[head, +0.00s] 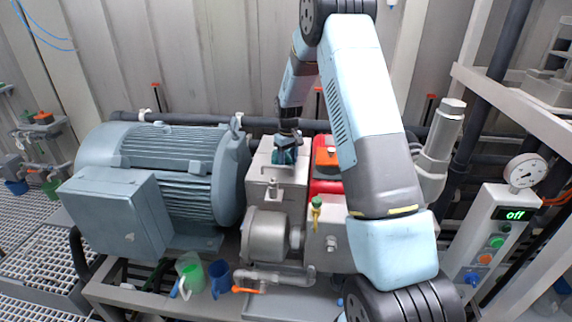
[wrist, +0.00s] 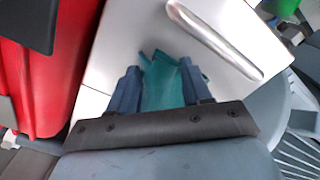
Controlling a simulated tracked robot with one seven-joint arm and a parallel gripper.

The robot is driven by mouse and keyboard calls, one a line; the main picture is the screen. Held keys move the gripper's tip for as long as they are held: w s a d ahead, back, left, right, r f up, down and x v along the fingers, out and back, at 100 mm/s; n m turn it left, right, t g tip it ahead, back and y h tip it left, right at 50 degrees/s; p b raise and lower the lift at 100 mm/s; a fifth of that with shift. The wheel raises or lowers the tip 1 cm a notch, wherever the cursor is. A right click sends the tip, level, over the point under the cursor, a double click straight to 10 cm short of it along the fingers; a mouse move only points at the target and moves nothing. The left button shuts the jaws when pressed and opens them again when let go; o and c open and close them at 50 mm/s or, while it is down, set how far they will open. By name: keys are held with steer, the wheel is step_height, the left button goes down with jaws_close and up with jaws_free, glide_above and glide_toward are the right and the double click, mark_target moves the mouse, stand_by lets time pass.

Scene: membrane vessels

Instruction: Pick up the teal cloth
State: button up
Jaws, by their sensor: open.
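The teal cloth (wrist: 163,88) lies crumpled on a pale grey metal surface in the wrist view. In the head view, a bit of teal cloth (head: 282,157) shows on top of the light grey block, just under the end of my arm. My gripper (wrist: 159,68) is open, with one blue finger on each side of the cloth. The gripper (head: 287,141) also shows in the head view, pointing down at the block. The near part of the cloth is hidden behind the gripper's dark bar. I cannot tell whether the fingers touch the cloth.
A red casing (wrist: 45,75) stands close on the left in the wrist view. A silver handle (wrist: 215,40) rises from the surface at the right. A large grey motor (head: 165,175) stands left of the block. A control box (head: 492,240) reading "off" is at the right.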

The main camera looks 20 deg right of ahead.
steer(key=c, duration=0.7)
steer(key=shift+c, duration=0.4)
steer(key=shift+r, duration=0.15)
jaws_close()
step_height(320, 180, up, 12)
step_height(320, 180, up, 9)
stand_by(0.4)
